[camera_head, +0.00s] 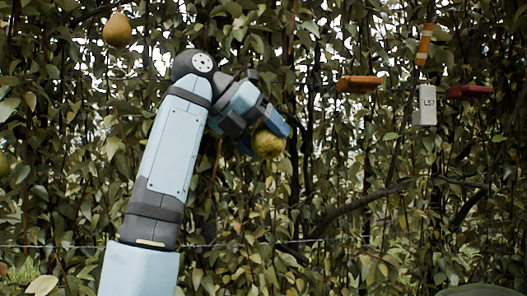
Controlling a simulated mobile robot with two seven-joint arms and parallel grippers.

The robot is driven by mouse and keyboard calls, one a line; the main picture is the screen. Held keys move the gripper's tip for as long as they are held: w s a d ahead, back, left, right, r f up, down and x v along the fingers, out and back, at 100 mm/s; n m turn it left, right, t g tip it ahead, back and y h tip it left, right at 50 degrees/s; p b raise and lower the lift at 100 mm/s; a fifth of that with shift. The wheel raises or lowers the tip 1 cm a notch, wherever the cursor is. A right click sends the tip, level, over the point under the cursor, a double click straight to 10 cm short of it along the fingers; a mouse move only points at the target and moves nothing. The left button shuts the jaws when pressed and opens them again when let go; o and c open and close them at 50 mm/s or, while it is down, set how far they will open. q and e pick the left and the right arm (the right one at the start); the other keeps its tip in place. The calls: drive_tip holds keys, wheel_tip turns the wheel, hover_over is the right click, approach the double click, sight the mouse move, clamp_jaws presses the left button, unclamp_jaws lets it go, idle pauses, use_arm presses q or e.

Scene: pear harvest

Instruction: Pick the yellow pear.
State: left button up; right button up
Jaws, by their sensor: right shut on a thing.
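A yellow-green pear (268,144) is at the middle of the head view, in front of the leaves. My right gripper (270,128) is shut on it, with the blue fingers around its upper part. The lower part of the pear shows below the fingers, and its top is hidden. I cannot tell whether its stem is still joined to a branch. My right arm rises from the bottom of the view and bends toward the pear. My left gripper is not in view.
A brownish-yellow pear (117,30) hangs at the upper left, and part of a greenish one (3,165) shows at the left edge. At the right are an orange clip (360,84), a striped tag (424,45), a white "L57" tag (425,106) and a red clip (470,92). Dense leaves and branches surround everything.

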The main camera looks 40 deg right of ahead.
sight(265, 137)
drive_tip(key=shift+s+a+f+m+t+b, duration=0.25)
drive_tip(key=shift+s+f+m+t+b, duration=0.15)
drive_tip(key=shift+b, duration=0.45)
drive_tip(key=s+a+t+h+b, duration=0.1)
drive_tip(key=b, duration=0.1)
drive_tip(key=shift+s+r+m+h+b, duration=0.1)
drive_tip(key=shift+s+m+h+b, duration=0.2)
drive_tip(key=shift+s+m, duration=0.1)
drive_tip(key=s+a+m+t+h+b, duration=0.1)
drive_tip(key=b, duration=0.1)
drive_tip(key=s+b, duration=0.1)
drive_tip(key=b, duration=0.1)
drive_tip(key=shift+s+a+m+t+h, duration=0.25)
drive_tip(key=shift+a+m+t+h, duration=0.15)
drive_tip(key=shift+s+a+r+h, duration=0.25)
drive_tip(key=shift+s+r+h, duration=0.05)
drive_tip(key=shift+s, duration=0.05)
